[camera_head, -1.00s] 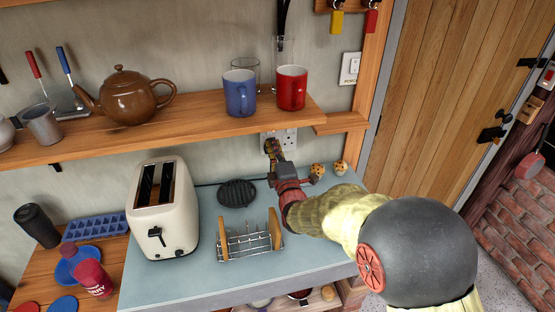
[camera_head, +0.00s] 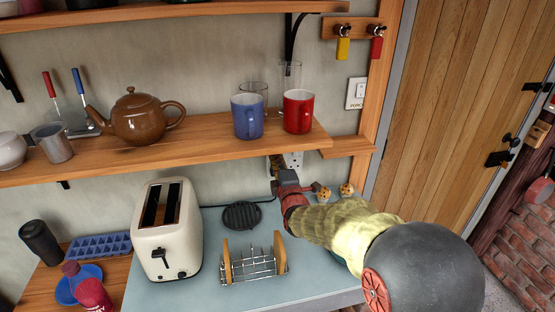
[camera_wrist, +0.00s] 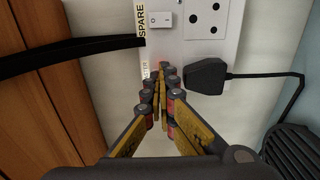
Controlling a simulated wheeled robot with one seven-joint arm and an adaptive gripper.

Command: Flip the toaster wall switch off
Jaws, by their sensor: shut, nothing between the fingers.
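A white double socket plate (camera_head: 294,161) is on the wall below the shelf. In the wrist view the plate (camera_wrist: 230,40) shows a white rocker switch (camera_wrist: 161,19) beside a "SPARE" label. A second, partly covered label below ends in "STER". A black plug (camera_wrist: 205,76) sits in the lower socket. My gripper (camera_wrist: 165,70) is shut and empty, with its fingertips in front of the plate between the second label and the plug. They hide the lower switch, so its position and any contact cannot be told. The cream toaster (camera_head: 167,235) stands on the counter to the left.
The wooden shelf (camera_head: 190,146) with a blue mug (camera_head: 247,116) and a red mug (camera_head: 298,111) hangs just above my gripper. A toast rack (camera_head: 253,265), a dark round trivet (camera_head: 241,215) and two muffins (camera_head: 335,192) are close by.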

